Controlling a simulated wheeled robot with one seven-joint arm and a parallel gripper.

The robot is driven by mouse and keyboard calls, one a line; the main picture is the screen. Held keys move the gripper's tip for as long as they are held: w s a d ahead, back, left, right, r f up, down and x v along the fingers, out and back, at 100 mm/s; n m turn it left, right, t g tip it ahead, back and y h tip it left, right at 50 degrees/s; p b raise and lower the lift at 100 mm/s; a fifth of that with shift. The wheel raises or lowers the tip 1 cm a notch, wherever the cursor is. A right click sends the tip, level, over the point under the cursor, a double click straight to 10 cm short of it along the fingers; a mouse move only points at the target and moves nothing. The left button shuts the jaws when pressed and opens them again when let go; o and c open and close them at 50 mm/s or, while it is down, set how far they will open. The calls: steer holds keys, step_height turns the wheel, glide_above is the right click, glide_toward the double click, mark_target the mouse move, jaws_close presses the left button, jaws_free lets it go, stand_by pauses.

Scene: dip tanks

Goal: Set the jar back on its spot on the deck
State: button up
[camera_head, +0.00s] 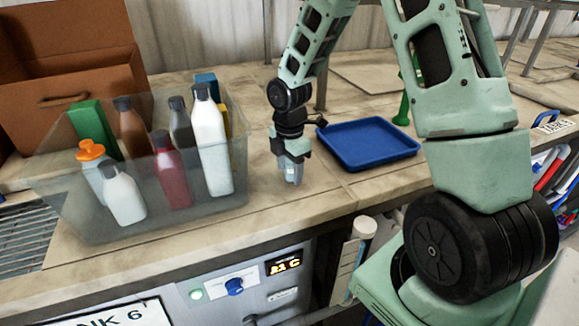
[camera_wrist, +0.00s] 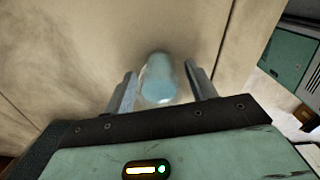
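The jar (camera_wrist: 158,80) is a small clear vessel with pale blue contents. In the wrist view it lies between the two fingers of my gripper (camera_wrist: 160,70), with a narrow gap visible on each side, so the fingers look open around it. In the head view my gripper (camera_head: 292,167) points down at the deck (camera_head: 265,205), left of the blue tray. The jar (camera_head: 291,174) shows between the fingers there, low at the deck surface and seemingly upright. The fingers partly hide it. Whether its base touches the deck is hard to tell.
A clear bin (camera_head: 85,215) of several bottles stands left of my gripper. A blue tray (camera_head: 368,144) lies close on the right, with a green object (camera_head: 403,108) behind it. The deck's front edge is close below.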

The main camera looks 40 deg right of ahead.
step_height(320, 180, up, 12)
steer(key=b, duration=0.1)
steer(key=shift+r, duration=0.15)
stand_by(0.3)
stand_by(0.4)
steer(key=s+a+f+m+b, duration=0.4)
steer(key=s+a, duration=0.8)
steer(key=s+a+f+m+b, duration=0.3)
steer(key=s+a+f+m, duration=0.1)
steer(key=s+a, duration=0.8)
steer(key=shift+s+f+m+y+b, duration=0.15)
steer(key=shift+m+y+b, duration=0.2)
steer(key=shift+m, duration=0.45)
